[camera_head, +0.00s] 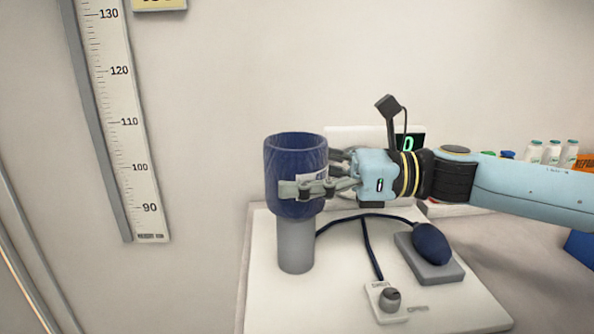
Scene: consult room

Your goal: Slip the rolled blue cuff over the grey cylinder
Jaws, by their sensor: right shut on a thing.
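The rolled blue cuff (296,160) is upright with its open top showing a dark inside. My right gripper (312,188) comes in from the right and is shut on the cuff's wall, near a white label. The grey cylinder (296,246) stands upright on the white board (330,300), directly below the cuff in the picture. The cuff's lower edge hides the cylinder's top, so I cannot tell whether the cuff is around it or just above it. My left gripper is not in view.
A dark blue bulb (432,243) rests on a grey block (426,265) to the right. Dark tubing (369,250) runs across the board to a small knob (390,297) at the front. A display (411,142) and several bottles (553,152) stand behind.

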